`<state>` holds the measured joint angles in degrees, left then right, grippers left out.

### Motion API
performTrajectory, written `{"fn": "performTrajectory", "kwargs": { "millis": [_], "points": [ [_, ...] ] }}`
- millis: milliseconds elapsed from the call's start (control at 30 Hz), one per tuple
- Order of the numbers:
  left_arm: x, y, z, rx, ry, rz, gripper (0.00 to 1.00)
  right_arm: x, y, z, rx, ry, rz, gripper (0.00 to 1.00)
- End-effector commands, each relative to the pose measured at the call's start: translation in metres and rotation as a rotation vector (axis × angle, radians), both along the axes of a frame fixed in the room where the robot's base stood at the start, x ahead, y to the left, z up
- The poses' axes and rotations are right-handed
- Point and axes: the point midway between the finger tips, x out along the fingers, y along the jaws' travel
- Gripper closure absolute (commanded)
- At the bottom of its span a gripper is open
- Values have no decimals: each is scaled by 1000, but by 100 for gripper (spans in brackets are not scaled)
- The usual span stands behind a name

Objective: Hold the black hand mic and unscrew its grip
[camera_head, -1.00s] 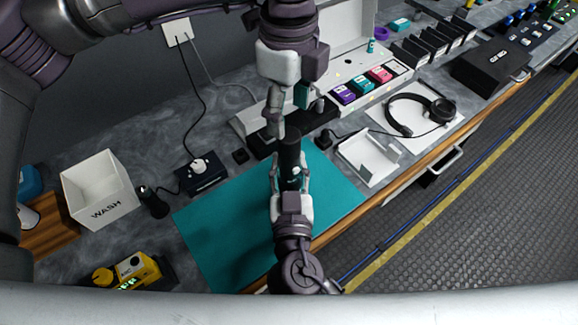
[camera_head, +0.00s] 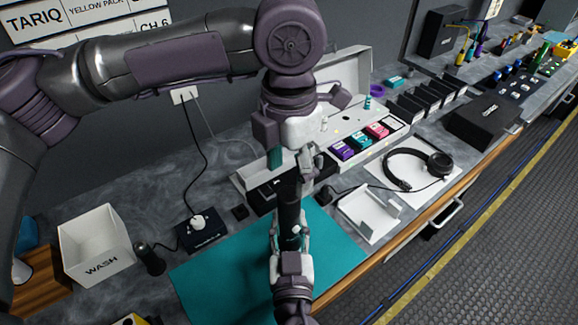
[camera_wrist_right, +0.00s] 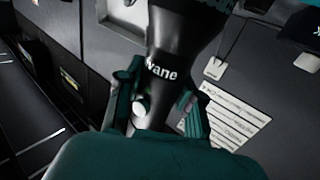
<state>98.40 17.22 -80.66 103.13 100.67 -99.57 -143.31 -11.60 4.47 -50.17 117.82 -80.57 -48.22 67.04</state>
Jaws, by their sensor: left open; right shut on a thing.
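The black hand mic (camera_head: 289,214) stands roughly upright above the teal mat (camera_head: 225,270). My right gripper (camera_head: 289,238) comes up from below and is shut on the mic's body. In the right wrist view the mic (camera_wrist_right: 166,88) shows pale "vane" lettering between the teal-padded fingers of that gripper (camera_wrist_right: 163,112). My left gripper (camera_head: 290,162) is open and points down at the mic's upper end. Its fingers are at or just above that end; I cannot tell whether they touch. The mic's top is partly hidden by this gripper.
A white WASH bin (camera_head: 95,246) and a black box with a white knob (camera_head: 203,230) stand at left. A case with coloured packs (camera_head: 360,139), headphones (camera_head: 418,167) and a white tray (camera_head: 370,215) are at right. The mat's left part is clear.

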Motion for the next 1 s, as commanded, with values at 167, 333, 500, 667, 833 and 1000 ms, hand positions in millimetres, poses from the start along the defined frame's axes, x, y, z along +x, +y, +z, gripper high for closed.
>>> {"fn": "performTrajectory", "kwargs": {
  "millis": [167,333,500,667,833,1000],
  "points": [
    [0,0,-9,1,1,-59,39,0,0,0,0,0,0,100],
    [0,1,-34,2,3,-58,39,0,0,0,0,0,0,100],
    [0,0,-60,1,2,-58,39,0,0,0,0,0,0,100],
    [0,0,-75,1,1,-57,39,0,0,0,0,0,0,100],
    [0,0,-80,-1,1,-56,39,0,0,0,0,0,0,100],
    [0,0,-80,0,0,-56,39,0,0,0,0,0,0,100]
  ]
}}
